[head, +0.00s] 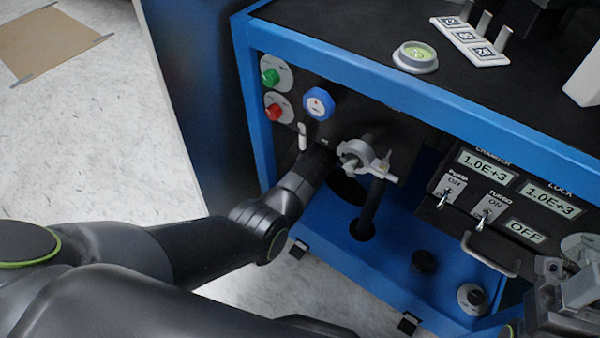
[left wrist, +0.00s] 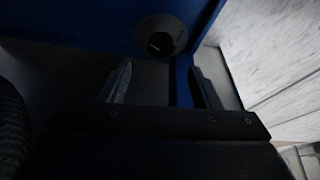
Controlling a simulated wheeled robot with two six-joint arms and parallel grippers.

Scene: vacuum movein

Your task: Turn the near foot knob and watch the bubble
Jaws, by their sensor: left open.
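The round bubble level (head: 415,56) sits on the black top of the blue-framed machine, with a yellow-green face; its bubble is too small to place. A black foot knob on a grey disc (head: 472,297) is at the machine's lower right. A dark knob on a grey disc (left wrist: 160,42) shows in the left wrist view, beyond and between my fingers, apart from them; I cannot tell whether it is the same knob. My left gripper (left wrist: 162,86) is open and empty; in the head view its fingers are lost in the machine's dark interior. My right gripper (head: 568,293) is partly visible at lower right, jaws unclear.
A silver clamp (head: 366,160) and a black post stand close to my left arm. Green (head: 270,77) and red (head: 273,112) buttons and a blue gauge (head: 318,104) are above it. A switch panel (head: 500,205) with a handle is at right. Speckled floor lies left.

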